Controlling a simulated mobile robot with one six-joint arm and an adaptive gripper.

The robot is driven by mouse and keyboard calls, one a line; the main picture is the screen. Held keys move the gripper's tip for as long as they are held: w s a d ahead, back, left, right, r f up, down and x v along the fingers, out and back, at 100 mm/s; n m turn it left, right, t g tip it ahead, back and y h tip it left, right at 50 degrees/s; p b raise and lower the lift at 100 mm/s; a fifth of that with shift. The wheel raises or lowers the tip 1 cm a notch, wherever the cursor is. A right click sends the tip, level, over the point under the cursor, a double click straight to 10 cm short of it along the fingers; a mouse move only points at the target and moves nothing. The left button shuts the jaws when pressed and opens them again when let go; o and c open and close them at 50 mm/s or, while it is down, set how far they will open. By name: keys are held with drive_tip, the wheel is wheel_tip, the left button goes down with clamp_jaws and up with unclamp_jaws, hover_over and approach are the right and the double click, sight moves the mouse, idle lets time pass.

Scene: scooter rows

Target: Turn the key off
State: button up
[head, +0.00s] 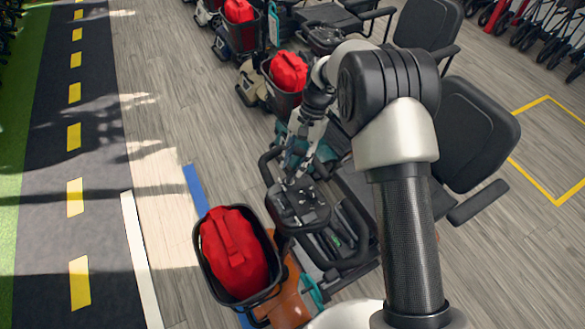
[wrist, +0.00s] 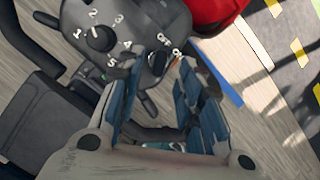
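The scooter's dark control console (head: 298,206) stands below my gripper (head: 291,176) in the head view. In the wrist view the console (wrist: 150,22) fills the top, with a round black dial (wrist: 101,39) ringed by white numbers and white lettering at its right. My gripper (wrist: 160,68) has its blue-padded fingers apart, with the tips at the console's lower edge, close to the lettering. A small dark shape shows between the tips; I cannot tell whether it is the key.
A black basket with a red bag (head: 234,250) is in front of the console. A black seat (head: 468,135) is at the right. More scooters with red bags (head: 289,71) stand behind. Bare wooden floor (head: 160,90) lies left, beside a marked road strip (head: 72,170).

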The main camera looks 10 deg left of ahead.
drive_tip(key=v, duration=0.8)
drive_tip(key=shift+r, duration=0.3)
drive_tip(key=shift+w, duration=0.1)
drive_tip(key=s+d+r+n+t, duration=0.1)
drive_tip(key=s+d+r+t, duration=0.1)
drive_tip(key=s+d+r, duration=0.55)
drive_tip(key=s+d+r+n+t, duration=0.15)
drive_tip(key=s+d+r, duration=0.3)
drive_tip(key=r, duration=0.55)
drive_tip(key=s+d+t+h, duration=0.1)
drive_tip(key=s+d, duration=0.3)
drive_tip(key=s, duration=0.4)
drive_tip(key=s+d+f+n+t+h, duration=0.1)
drive_tip(key=s+d+t, duration=0.3)
drive_tip(key=s, duration=0.5)
drive_tip(key=shift+d, duration=0.6)
drive_tip(key=shift+n, duration=0.25)
